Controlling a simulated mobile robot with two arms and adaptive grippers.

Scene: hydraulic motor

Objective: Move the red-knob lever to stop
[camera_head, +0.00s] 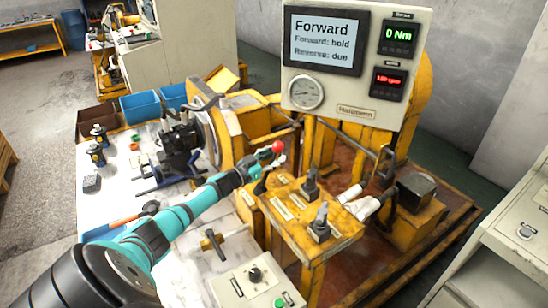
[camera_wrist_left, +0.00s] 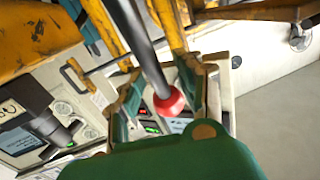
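The red knob (camera_head: 278,146) tops a lever at the left end of the yellow control stand. My left gripper (camera_head: 262,160) reaches in from the left, close beside the knob. In the left wrist view the red knob (camera_wrist_left: 170,102) sits on a dark shaft between the two spread fingers of my left gripper (camera_wrist_left: 163,105). Gaps show on both sides of the knob, so the gripper looks open around it, not closed on it. The display (camera_head: 323,40) reads "Forward", "Forward: hold", "Reverse: due". My right gripper is not in view.
Other levers (camera_head: 310,185) (camera_head: 320,225) stand on the yellow control stand (camera_head: 343,234), close to the right of the knob. A pressure gauge (camera_head: 305,92) and a green 0 Nm readout (camera_head: 398,37) are on the panel. A white workbench (camera_head: 118,205) with parts lies at left.

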